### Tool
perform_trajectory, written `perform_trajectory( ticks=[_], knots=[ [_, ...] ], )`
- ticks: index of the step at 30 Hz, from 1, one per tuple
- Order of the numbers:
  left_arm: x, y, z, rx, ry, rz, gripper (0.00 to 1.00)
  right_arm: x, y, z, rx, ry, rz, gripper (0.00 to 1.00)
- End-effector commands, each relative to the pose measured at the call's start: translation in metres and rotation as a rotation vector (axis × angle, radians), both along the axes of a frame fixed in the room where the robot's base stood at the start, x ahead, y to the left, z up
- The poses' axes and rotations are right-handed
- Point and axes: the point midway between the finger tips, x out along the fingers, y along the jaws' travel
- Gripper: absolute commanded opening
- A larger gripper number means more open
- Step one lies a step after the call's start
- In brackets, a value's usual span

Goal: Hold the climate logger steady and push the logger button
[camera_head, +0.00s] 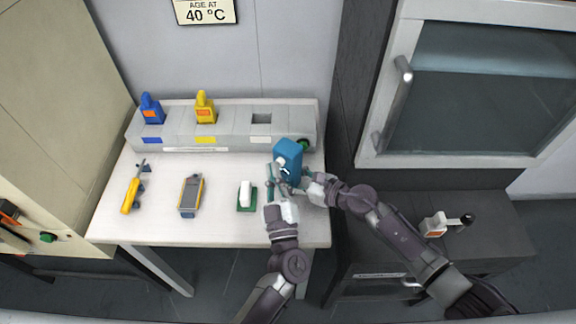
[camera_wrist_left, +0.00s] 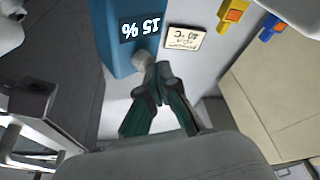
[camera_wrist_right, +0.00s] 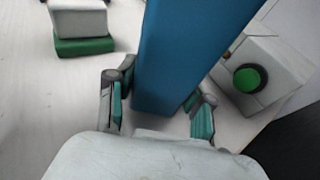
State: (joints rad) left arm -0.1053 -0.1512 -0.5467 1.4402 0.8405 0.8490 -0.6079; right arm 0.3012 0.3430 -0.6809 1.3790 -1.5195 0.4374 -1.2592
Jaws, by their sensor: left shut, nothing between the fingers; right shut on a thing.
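The climate logger is a blue upright box (camera_head: 288,152) at the right of the white table. In the left wrist view its blue face (camera_wrist_left: 112,65) shows a dark display reading 15 % and a pale round button (camera_wrist_left: 143,58) below it. My right gripper (camera_head: 308,182) is shut on the logger's lower part; the right wrist view shows its fingers (camera_wrist_right: 158,108) on either side of the blue body (camera_wrist_right: 185,60). My left gripper (camera_head: 277,172) is shut and empty in front of the logger. Its fingertips (camera_wrist_left: 157,72) are at the button; whether they press it I cannot tell.
A grey rack (camera_head: 225,140) behind holds a blue (camera_head: 152,108) and a yellow piece (camera_head: 205,106). A green button (camera_wrist_right: 250,79) sits at its right end. A white block on a green base (camera_head: 246,195), a grey-yellow device (camera_head: 191,195) and a yellow tool (camera_head: 131,193) lie left.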

Motion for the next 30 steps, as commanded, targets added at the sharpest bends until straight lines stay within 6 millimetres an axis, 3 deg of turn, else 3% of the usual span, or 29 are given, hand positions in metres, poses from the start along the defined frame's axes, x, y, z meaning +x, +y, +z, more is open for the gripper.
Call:
perform_trajectory(
  ticks=[18,30],
  knots=[
    [-0.012,0.008,0.000,0.001,0.000,0.000,0.00,-0.001,0.000,-0.001,-0.001,0.001,0.001,0.32],
    [-0.044,0.029,-0.001,0.002,0.001,0.000,0.00,-0.001,0.000,-0.001,-0.001,0.002,0.001,0.32]
  ],
)
